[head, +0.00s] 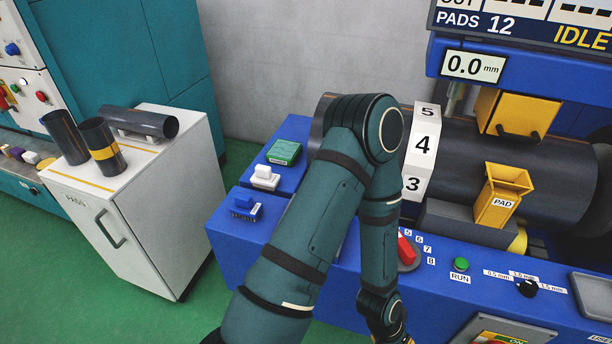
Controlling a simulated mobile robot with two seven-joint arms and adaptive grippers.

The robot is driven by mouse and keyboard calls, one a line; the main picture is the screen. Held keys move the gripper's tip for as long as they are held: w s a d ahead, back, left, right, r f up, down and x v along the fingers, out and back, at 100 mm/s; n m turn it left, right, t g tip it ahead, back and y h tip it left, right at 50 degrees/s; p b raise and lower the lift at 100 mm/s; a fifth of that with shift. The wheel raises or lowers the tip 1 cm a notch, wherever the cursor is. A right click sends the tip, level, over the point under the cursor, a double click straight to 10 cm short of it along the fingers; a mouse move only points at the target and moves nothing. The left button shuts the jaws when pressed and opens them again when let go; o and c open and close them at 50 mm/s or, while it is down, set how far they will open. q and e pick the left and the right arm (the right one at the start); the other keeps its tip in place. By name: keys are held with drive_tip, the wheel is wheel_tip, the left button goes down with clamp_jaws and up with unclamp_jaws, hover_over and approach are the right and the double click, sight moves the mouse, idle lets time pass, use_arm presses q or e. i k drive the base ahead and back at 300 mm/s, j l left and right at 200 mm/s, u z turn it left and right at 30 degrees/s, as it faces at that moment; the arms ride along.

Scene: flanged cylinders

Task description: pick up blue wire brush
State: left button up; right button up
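The blue wire brush (246,207) is a small blue block with a raised grip and dark bristles along its lower edge. It stands on the blue ledge at the left end of the machine. A similar white brush (264,178) and a green block (284,152) are behind it, towards the back right. One of my arms rises from the bottom edge, bends at the elbow and comes back down to the right of the brush. Its hand end is cut off at the bottom edge.
The blue machine (340,262) carries a dark roller (530,185), a yellow pad holder (500,197), a red selector (406,250) and a green RUN button (461,264). A white cabinet (150,230) with several dark cylinders stands at left. Green floor lies between cabinet and machine.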

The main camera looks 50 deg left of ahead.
sight(243, 205)
drive_tip(key=u, duration=2.15)
